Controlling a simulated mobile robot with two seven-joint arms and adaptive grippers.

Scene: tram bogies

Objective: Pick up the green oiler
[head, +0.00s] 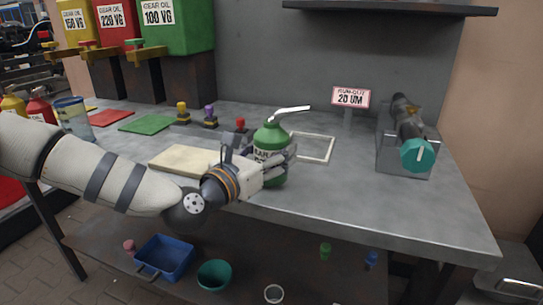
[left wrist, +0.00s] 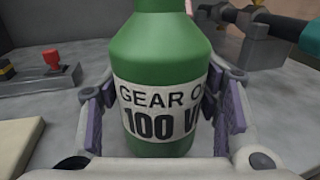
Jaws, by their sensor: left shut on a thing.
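The green oiler (head: 271,140) stands upright near the middle of the grey workbench, with a white spout pointing right. In the left wrist view the green oiler (left wrist: 165,45) fills the centre, and its label reads "GEAR O… 100 V…". My left gripper (head: 279,168) is shut around its labelled body. In the left wrist view the pads of my left gripper (left wrist: 163,122) sit on both sides of the oiler. Its base is partly hidden by the gripper, so I cannot tell whether it touches the bench. My right gripper is not in view.
A pale board (head: 182,160) lies left of the oiler, and a white square outline (head: 318,158) is behind it. A red-knobbed piece (head: 240,126) stands close by. At right is a clear block (head: 400,158) with a teal-ended tool. Yellow and red oilers (head: 37,111) stand far left.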

